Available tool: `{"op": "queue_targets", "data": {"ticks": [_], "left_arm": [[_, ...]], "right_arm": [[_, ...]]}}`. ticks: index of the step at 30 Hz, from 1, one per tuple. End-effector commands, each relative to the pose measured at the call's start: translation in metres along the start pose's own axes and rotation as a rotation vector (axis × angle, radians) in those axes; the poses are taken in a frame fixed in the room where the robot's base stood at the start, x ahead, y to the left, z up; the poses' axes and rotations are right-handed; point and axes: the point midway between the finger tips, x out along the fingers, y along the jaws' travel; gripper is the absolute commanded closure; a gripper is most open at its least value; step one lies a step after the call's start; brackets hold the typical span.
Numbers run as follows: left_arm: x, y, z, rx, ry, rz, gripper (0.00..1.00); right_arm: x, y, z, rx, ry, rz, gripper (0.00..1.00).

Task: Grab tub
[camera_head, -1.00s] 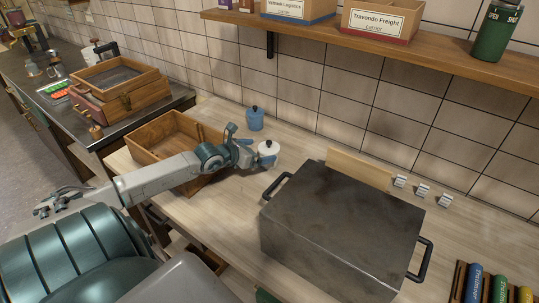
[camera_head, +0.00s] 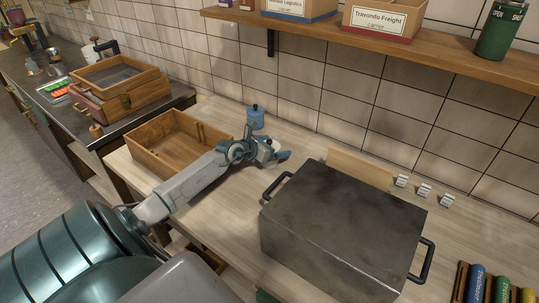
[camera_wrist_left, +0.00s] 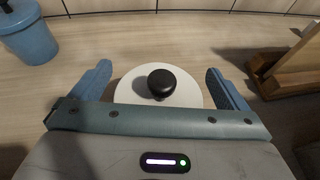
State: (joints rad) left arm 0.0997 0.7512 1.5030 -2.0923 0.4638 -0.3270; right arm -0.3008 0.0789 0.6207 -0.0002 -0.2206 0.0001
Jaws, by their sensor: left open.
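A white tub with a black knob on its lid (camera_wrist_left: 160,88) stands on the worktop between the spread blue fingers of my left gripper (camera_wrist_left: 158,80) in the left wrist view. The fingers are apart, one on each side, with a gap to the tub. In the head view my left gripper (camera_head: 270,148) is low over the worktop and mostly hides the white tub. A blue tub with a dark knob (camera_head: 256,120) stands just behind it, towards the wall; it also shows at upper left in the wrist view (camera_wrist_left: 29,38). My right gripper is not in view.
An open wooden box (camera_head: 160,157) lies left of the gripper. A large dark metal box with handles (camera_head: 340,225) stands to the right, with a wooden board (camera_head: 360,169) behind it. The tiled wall closes the back, under a shelf (camera_head: 400,48).

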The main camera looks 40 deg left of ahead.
Motion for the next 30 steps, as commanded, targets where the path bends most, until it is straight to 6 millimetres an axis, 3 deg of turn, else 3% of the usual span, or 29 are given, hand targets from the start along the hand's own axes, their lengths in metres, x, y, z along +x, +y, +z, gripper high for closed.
{"op": "queue_targets", "data": {"ticks": [5,12,13,23,30], "left_arm": [[0.0,0.0,-0.001,0.0,0.001,0.0,0.06],[0.0,0.0,-0.001,0.0,0.001,0.0,0.53],[0.0,0.0,-0.001,0.0,0.001,0.0,0.55],[-0.002,0.001,0.003,0.002,0.0,0.001,0.55],[-0.016,0.001,0.037,0.007,-0.002,0.0,0.55]], "right_arm": [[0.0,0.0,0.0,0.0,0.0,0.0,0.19],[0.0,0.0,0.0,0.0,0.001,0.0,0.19],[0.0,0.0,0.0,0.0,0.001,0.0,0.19],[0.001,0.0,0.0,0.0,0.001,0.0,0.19],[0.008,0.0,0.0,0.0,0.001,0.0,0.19]]}}
